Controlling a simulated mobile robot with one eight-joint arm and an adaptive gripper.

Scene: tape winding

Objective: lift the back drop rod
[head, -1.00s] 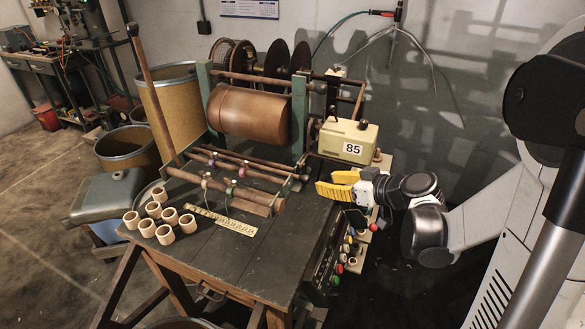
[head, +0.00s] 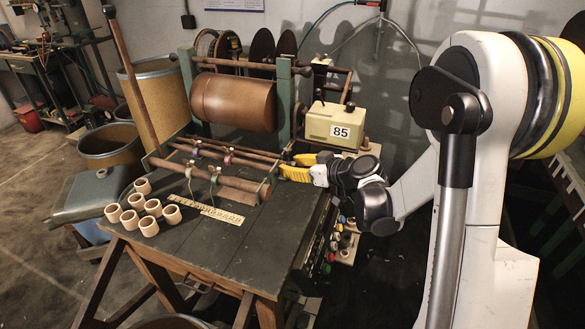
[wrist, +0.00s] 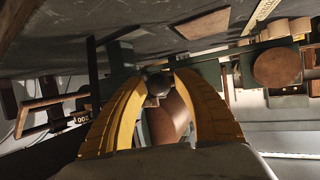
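The back drop rod (head: 245,152) is the rearmost of several brown rods lying across the dark bench, below the big brown roller (head: 233,102). Its right end lies close to my gripper (head: 291,166). The yellow fingers look apart, at the right side of the bench, pointing left toward the rod ends. In the wrist view the two fingers (wrist: 165,80) bow around a gap, with a dark round end (wrist: 158,85) showing between the tips. I cannot tell whether that end is the rod or whether the fingers touch it.
A cream box marked 85 (head: 334,122) stands just behind my gripper. A green upright (head: 284,98) rises near the rods' right ends. Wooden rings (head: 148,207) and a yellow ruler (head: 221,215) lie on the front of the bench. Coloured knobs line its right side.

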